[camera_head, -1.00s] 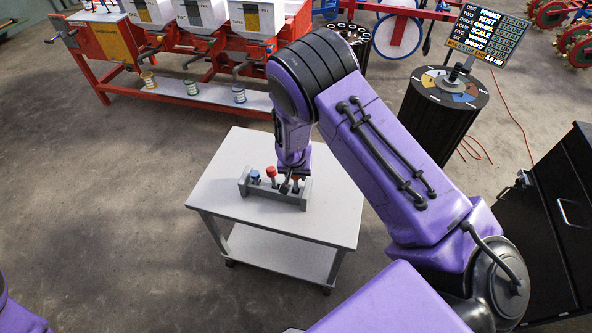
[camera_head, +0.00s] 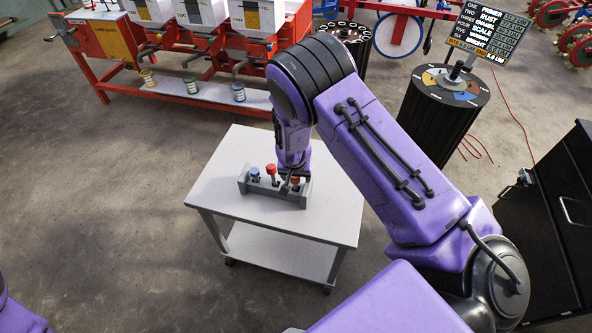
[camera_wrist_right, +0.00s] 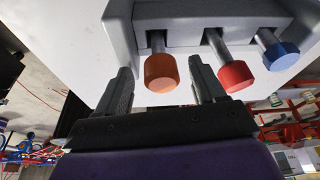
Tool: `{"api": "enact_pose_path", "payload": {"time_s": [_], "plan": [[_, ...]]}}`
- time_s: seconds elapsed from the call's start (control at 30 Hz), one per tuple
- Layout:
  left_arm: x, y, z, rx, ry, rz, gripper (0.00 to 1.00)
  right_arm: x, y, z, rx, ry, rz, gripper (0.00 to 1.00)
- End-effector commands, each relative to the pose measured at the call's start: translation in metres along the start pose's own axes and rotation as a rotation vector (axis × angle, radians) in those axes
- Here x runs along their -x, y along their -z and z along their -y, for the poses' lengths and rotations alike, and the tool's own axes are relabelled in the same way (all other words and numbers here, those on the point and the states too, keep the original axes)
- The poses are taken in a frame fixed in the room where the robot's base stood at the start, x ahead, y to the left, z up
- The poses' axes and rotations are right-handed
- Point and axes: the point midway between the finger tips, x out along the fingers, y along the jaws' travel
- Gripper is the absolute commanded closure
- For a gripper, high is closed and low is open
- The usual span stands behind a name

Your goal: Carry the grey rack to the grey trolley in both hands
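The grey rack (camera_head: 245,187) stands upright on the white-grey top of the trolley (camera_head: 325,222) in the head view. It holds punches with a blue cap (camera_head: 254,172), a red cap (camera_head: 271,169) and an orange cap (camera_head: 295,180). My right gripper (camera_head: 290,177) is over the rack's right end. In the right wrist view its two fingers (camera_wrist_right: 161,68) are spread, one on each side of the orange cap (camera_wrist_right: 160,73), with gaps showing. The rack (camera_wrist_right: 185,15) lies just beyond the fingers there. My left gripper is out of view.
A red seeder frame (camera_head: 185,99) with hoppers stands behind the trolley at left. A black drum (camera_head: 445,105) with a sign (camera_head: 488,32) stands at right, and a black cabinet (camera_head: 560,205) lies nearer. The floor left of the trolley is clear.

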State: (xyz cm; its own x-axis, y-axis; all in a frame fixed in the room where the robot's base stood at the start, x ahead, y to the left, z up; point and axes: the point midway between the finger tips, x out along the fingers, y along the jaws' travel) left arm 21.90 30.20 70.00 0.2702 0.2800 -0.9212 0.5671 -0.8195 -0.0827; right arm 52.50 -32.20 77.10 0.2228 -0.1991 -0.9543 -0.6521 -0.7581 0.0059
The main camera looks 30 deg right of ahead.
Motion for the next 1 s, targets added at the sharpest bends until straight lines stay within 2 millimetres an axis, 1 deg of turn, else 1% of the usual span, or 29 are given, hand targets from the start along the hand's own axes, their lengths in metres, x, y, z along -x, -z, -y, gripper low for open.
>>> {"api": "enact_pose_path", "payload": {"time_s": [0.17, 0.27, 0.37, 0.5, 0.6, 0.7, 0.8, 1.0], "plan": [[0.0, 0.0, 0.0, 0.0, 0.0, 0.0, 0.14, 0.001, 0.0, 0.0, 0.0, 0.0, 0.001, 0.31], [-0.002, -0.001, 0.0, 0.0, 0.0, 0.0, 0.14, 0.011, 0.001, 0.001, 0.0, 0.002, -0.002, 0.31], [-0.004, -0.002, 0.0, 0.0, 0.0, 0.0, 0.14, 0.032, 0.001, 0.001, 0.001, 0.002, -0.003, 0.31], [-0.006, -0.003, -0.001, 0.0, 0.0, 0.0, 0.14, 0.067, 0.001, 0.001, 0.001, 0.003, -0.005, 0.31], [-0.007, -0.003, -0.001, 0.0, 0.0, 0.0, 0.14, 0.087, 0.001, 0.0, 0.0, 0.002, -0.003, 0.31], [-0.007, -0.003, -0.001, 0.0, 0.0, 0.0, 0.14, 0.1, 0.0, 0.001, 0.001, 0.001, -0.002, 0.31], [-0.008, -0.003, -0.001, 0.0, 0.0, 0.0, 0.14, 0.105, 0.0, 0.0, 0.001, 0.0, 0.0, 0.31], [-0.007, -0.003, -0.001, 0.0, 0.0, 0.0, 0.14, 0.106, 0.0, 0.0, 0.0, 0.0, 0.001, 0.31]]}}
